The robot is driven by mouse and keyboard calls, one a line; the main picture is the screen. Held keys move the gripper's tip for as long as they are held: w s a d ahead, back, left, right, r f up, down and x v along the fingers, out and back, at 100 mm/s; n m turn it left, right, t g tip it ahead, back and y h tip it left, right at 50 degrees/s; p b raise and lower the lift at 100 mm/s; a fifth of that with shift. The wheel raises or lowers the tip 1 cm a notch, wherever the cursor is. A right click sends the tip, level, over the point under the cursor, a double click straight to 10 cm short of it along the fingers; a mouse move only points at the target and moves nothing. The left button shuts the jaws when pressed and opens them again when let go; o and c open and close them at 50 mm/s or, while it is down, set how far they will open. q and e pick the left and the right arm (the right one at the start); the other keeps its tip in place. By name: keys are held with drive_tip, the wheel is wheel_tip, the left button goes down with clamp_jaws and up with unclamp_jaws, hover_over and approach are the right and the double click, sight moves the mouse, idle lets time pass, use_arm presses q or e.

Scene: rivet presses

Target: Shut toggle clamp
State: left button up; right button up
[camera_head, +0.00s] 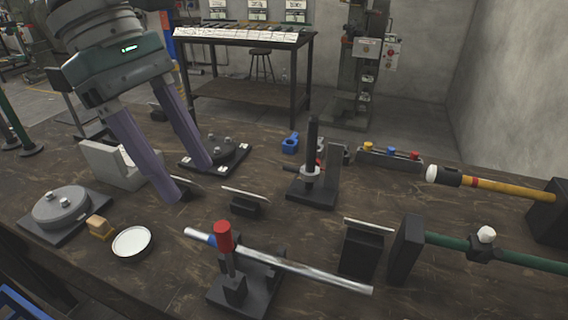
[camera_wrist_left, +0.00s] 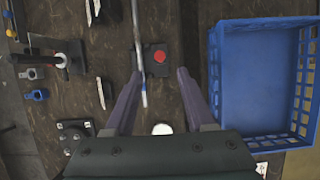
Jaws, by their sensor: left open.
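A device that looks like the toggle clamp (camera_head: 240,285) stands at the front middle of the bench, with a dark base and a red-topped upright handle (camera_head: 224,236). Its red top (camera_wrist_left: 160,56) also shows in the wrist view. A bright metal rod (camera_head: 300,267) with a blue band near its left end runs past the handle; whether it is gripped by the clamp cannot be told. My left gripper (camera_head: 188,182) is open and empty, above the bench behind and left of the clamp. In the wrist view my left gripper (camera_wrist_left: 159,76) has its fingers apart, pointing toward the clamp. My right gripper is not in view.
A black upright tool (camera_head: 312,150) with a white ring stands behind the clamp. A round white-topped dish (camera_head: 131,242) and a grey round fixture (camera_head: 62,207) are at left. Black rests (camera_head: 361,250) are at right. A blue crate (camera_wrist_left: 258,28) shows in the wrist view.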

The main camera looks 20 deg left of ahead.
sight(221, 225)
use_arm(q)
drive_tip(key=b+x, duration=0.1)
drive_tip(key=x, duration=0.8)
drive_tip(key=shift+d+f, duration=0.25)
drive_tip(key=shift+f, duration=0.05)
clamp_jaws()
idle(1.0)
